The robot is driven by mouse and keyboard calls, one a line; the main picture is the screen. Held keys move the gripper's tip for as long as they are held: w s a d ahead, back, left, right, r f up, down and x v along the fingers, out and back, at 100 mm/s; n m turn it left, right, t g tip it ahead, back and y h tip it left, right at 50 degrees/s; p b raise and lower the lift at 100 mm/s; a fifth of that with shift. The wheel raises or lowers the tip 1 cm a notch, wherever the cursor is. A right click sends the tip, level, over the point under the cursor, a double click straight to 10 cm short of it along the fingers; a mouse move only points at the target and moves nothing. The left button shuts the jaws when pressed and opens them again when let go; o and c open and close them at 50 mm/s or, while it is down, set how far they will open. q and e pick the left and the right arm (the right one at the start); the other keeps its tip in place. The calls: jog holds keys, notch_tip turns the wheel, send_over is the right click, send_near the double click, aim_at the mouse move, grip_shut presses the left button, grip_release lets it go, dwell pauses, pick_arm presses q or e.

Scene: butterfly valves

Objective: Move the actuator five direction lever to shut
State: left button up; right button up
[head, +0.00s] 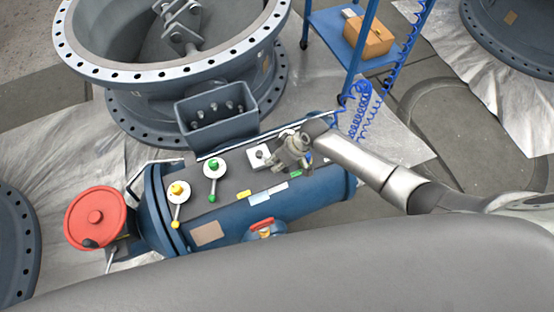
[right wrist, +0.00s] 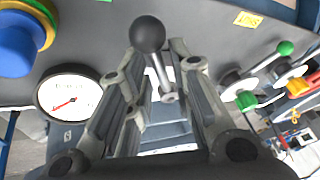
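The blue actuator cylinder (head: 325,190) lies on the floor covering, with a grey panel along its top. A yellow-ended lever (head: 176,205) and a green-ended lever (head: 213,178) stand on that panel. My right gripper (head: 288,150) is over the panel's right part and hides what is below it. In the right wrist view a lever with a black ball end (right wrist: 147,34) stands between the spread fingers of my right gripper (right wrist: 155,65). I see gaps beside the lever, so the fingers look open around it. The lever's setting is unclear. My left gripper is out of view.
A red handwheel (head: 95,216) is at the cylinder's left end, and a small red-handled valve (head: 262,226) is in front. A large grey flanged valve (head: 175,60) stands behind. A round gauge (right wrist: 68,95) and a blue-yellow knob (right wrist: 22,42) are left of my fingers.

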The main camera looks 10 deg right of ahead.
grip_shut()
